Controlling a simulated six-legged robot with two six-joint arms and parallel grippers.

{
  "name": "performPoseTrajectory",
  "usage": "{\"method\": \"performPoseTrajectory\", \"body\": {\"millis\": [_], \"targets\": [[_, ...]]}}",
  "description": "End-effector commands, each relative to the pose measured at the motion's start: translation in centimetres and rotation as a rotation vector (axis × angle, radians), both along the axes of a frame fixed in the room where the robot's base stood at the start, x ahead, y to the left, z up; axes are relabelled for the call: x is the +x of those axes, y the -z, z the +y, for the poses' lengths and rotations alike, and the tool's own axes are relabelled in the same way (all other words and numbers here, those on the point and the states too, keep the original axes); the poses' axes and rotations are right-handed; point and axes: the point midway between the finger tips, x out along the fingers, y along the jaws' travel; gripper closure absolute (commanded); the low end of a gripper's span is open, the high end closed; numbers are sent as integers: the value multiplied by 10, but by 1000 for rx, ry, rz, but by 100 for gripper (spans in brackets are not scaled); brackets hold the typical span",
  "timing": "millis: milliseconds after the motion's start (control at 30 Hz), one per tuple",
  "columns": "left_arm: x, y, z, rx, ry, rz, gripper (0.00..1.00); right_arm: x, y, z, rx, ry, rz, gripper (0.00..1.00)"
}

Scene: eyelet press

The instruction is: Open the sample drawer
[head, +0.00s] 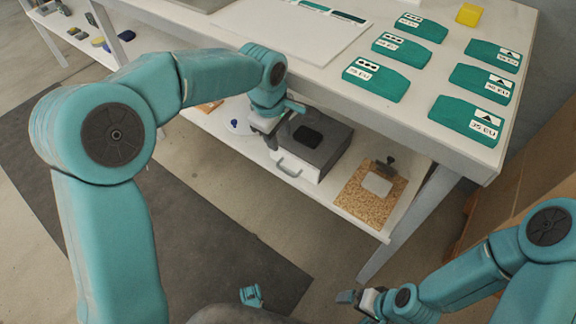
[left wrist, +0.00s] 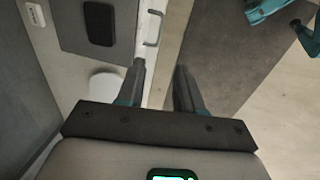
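The sample drawer is the pale front (head: 296,172) of a grey box (head: 318,154) on the shelf under the table. The front looks flush with the box, so the drawer appears shut. Its curved metal handle (head: 287,168) shows also in the left wrist view (left wrist: 155,28), ahead of the fingertips. My left gripper (head: 270,140) is beside the box's left front corner in the head view. In the left wrist view its fingers (left wrist: 160,76) are apart with nothing between them; the handle is untouched. My right gripper (head: 357,298) is low at the right, away from the drawer; its finger gap is unclear.
The white tabletop (head: 300,75) overhangs the shelf and carries several teal packs (head: 376,80). A cork clipboard (head: 370,195) lies right of the box. A white round object (head: 240,116) lies left. The floor mat (head: 215,215) before the drawer is clear.

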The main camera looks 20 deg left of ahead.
Motion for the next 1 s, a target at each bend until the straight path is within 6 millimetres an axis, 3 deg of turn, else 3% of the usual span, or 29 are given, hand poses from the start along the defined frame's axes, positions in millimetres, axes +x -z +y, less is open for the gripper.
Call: {"method": "performPoseTrajectory", "body": {"millis": [167,700,1000], "targets": [[0,18,-2,1,-7,3,64,0,8,0,0,0,0,0],[22,138,-11,0,-3,2,64,7,46,-7,-5,28,-13,0],[29,160,-11,0,-3,0,64,9,52,-8,-7,35,-16,0]]}}
